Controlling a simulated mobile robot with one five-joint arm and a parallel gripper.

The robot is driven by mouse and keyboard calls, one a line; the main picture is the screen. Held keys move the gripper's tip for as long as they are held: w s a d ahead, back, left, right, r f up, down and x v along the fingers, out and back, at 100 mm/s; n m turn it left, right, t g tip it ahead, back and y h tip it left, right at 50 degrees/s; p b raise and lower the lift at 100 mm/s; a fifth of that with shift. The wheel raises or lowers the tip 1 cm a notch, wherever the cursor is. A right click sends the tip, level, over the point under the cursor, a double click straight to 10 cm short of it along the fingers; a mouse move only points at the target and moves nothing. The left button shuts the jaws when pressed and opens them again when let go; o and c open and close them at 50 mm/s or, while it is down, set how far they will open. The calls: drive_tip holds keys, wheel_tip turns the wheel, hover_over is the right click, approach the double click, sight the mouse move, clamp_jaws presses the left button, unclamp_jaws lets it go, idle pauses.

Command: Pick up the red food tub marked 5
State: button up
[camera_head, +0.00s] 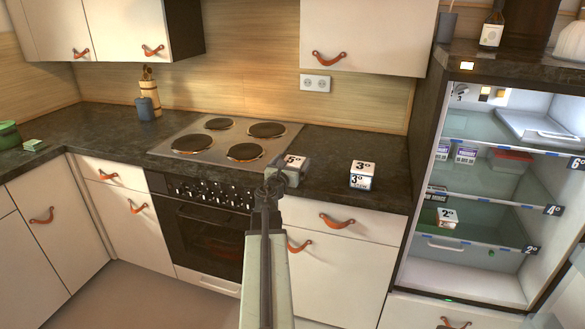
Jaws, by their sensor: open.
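A white-topped tub marked 5 (295,159) stands on the dark counter just right of the hob. My gripper covers most of it, so its side colour is hidden. My gripper (285,174) is at the counter's front, in front of or over this tub. The jaws are open; whether they touch the tub or sit around it, I cannot tell. A reddish tub (510,160) also sits on an upper fridge shelf, with no readable number.
Stacked white tubs marked 3 (362,175) stand on the counter to the right. A tub marked 2 (447,217) sits in the open fridge (480,180). The hob (227,139) is left of my gripper. Counter between the marked tubs is clear.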

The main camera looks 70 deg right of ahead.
sight(296, 157)
drive_tip(key=d, duration=0.5)
drive_tip(key=shift+w+d+f+b, duration=0.1)
drive_tip(key=shift+w+f+b, duration=0.1)
drive_tip(key=shift+f+b, duration=0.15)
drive_tip(key=c, duration=1.6)
